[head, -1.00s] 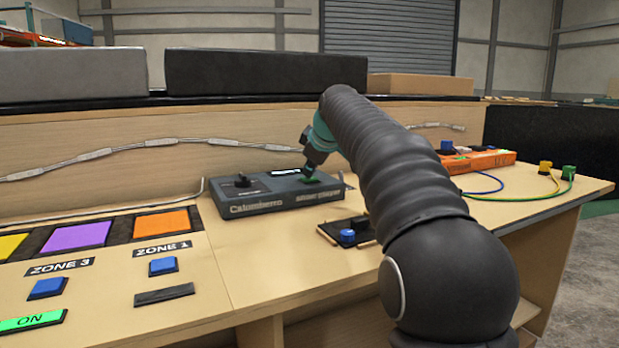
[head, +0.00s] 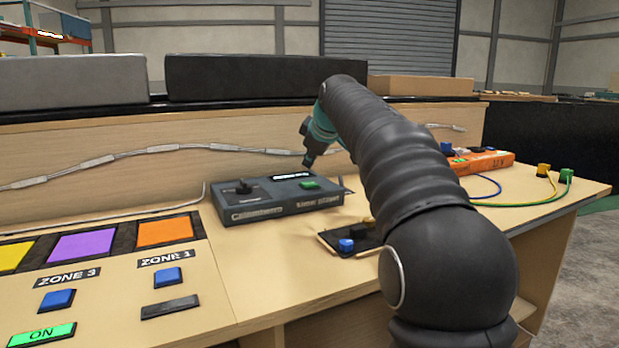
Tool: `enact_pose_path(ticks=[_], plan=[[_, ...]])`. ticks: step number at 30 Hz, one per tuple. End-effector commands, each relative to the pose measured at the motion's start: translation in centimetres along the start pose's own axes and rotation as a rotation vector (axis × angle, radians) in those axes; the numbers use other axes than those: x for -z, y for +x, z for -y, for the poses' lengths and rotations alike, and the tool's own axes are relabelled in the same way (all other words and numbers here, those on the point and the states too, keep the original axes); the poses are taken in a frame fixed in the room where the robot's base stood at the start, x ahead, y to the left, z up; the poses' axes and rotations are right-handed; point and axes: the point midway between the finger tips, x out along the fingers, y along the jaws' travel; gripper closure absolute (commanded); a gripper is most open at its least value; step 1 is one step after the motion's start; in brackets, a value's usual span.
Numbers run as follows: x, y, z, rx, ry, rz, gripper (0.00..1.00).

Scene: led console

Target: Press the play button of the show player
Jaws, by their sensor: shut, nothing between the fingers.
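The show player (head: 275,203) is a low dark grey box on the wooden console, in the middle of the head view. On its top are a black knob (head: 243,187), a small display strip (head: 291,176) with white marks, and a green button (head: 310,185) at the right. My gripper (head: 308,164) is shut and empty, its tip pointing down. It appears just above and behind the green button, apart from it in the picture. The button's whole top shows. My arm covers the area to the right of the player.
Blue buttons (head: 168,277) and coloured panels (head: 82,244) lie at the left. A small dark plate with a blue knob (head: 346,245) is in front of the player. An orange box (head: 484,160) with cables stands at the right. A cable strip (head: 140,152) runs along the back panel.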

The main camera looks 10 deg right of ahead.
Motion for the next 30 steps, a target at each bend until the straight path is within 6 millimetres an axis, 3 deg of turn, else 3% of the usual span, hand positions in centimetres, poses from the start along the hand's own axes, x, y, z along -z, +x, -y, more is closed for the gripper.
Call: enact_pose_path(ticks=[8,30], plan=[[1.3,-1.8,-1.3,0.0,0.0,0.0,1.0],[1.3,-1.7,-1.2,0.0,0.0,0.0,1.0]])
